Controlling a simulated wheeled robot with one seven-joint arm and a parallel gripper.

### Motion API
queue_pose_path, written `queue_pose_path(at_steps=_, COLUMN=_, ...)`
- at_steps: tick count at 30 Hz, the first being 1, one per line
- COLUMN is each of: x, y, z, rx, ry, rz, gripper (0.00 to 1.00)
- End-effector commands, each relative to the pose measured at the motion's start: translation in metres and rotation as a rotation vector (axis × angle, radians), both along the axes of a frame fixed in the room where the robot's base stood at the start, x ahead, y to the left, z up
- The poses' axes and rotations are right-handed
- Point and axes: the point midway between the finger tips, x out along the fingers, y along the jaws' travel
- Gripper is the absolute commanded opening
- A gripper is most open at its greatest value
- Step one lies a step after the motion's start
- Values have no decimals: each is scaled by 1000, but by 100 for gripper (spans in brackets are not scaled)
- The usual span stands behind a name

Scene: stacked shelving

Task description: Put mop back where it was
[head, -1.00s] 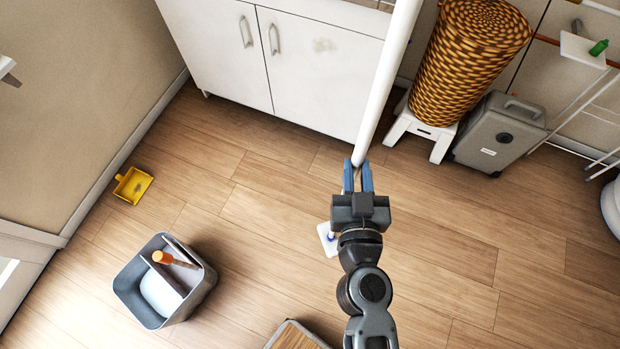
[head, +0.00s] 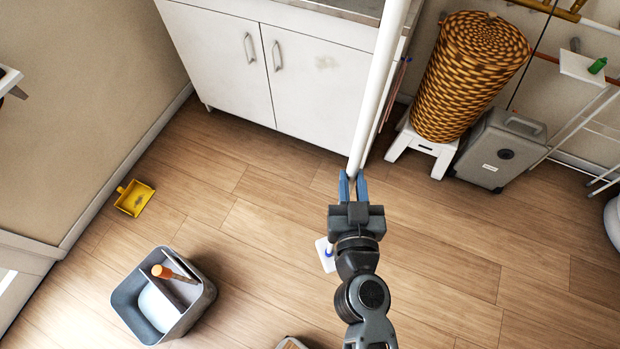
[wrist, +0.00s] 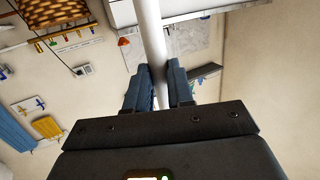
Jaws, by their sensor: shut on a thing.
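The mop (head: 378,90) is a long white pole with a flat white head (head: 326,254) low near the floor. My gripper (head: 352,188) is shut on the pole, in front of the white cabinet. The pole rises from between the fingers toward the top of the head view. The mop head shows to the left of my gripper, with part of the lower pole hidden behind the gripper. In the wrist view the white pole (wrist: 150,35) runs between the two blue fingers of my gripper (wrist: 157,85).
A white cabinet (head: 290,75) stands ahead. A wicker basket (head: 468,75) sits on a white stool (head: 421,148), beside a grey case (head: 498,150). A grey caddy (head: 190,320) and a yellow dustpan (head: 133,198) are on the floor at left.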

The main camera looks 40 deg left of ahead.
Motion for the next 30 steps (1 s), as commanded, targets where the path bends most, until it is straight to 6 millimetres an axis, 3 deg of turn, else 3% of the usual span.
queue_pose_path(at_steps=4, x=2, y=7, z=0, rx=3, ry=-5, rz=0, gripper=0)
queue_pose_path(at_steps=21, x=0, y=86, z=-51, rx=4, ry=-7, rz=4, gripper=0)
queue_pose_path(at_steps=30, x=0, y=100, z=-58, rx=2, ry=-6, rz=2, gripper=0)
